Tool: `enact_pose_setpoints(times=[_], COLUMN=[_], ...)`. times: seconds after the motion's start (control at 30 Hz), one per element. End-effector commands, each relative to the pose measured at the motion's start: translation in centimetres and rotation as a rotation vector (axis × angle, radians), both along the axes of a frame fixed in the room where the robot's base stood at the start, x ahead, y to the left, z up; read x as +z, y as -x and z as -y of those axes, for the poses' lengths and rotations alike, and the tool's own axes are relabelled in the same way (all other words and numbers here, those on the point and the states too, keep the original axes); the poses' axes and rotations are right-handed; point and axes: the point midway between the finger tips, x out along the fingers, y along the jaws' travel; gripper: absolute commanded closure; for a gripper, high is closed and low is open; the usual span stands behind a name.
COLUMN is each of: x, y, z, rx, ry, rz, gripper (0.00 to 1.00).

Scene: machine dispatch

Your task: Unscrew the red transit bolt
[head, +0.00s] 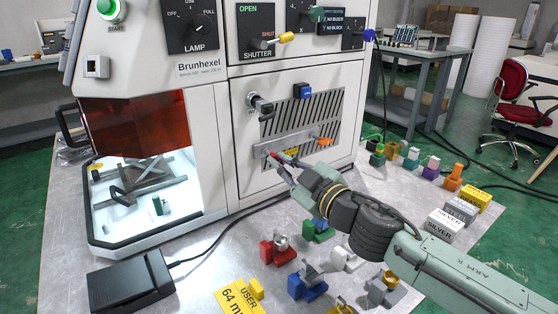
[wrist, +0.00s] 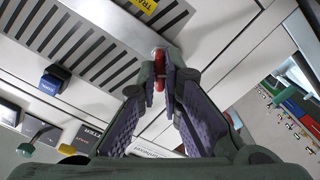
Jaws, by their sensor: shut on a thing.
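The red transit bolt (wrist: 160,67) shows as a small red piece between my fingertips in the wrist view. It sits at the edge of a pale metal bar on the machine's front panel.
An orange piece (head: 323,141) is on the bar's right part. A black knob (head: 262,106) and a blue block (head: 302,90) project from the panel above. Several coloured blocks and fixtures stand on the bench below my arm. A dark box (head: 130,283) lies at front left.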

Motion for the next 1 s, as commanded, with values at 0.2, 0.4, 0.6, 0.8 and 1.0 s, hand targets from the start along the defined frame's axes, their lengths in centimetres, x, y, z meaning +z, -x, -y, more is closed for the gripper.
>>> enact_pose_setpoints(times=[0.2,0.4,0.6,0.8,1.0], x=[0.01,0.01,-0.46,-0.12,0.04], y=[0.0,0.0,-0.02,0.0,0.0], z=[0.0,0.0,0.03,0.0,-0.01], rx=[0.0,0.0,-0.001,0.0,0.001], ry=[0.0,0.0,0.164,0.351,0.356], rz=[0.0,0.0,0.118,0.255,0.259], gripper=[1.0,1.0,1.0,1.0,1.0])
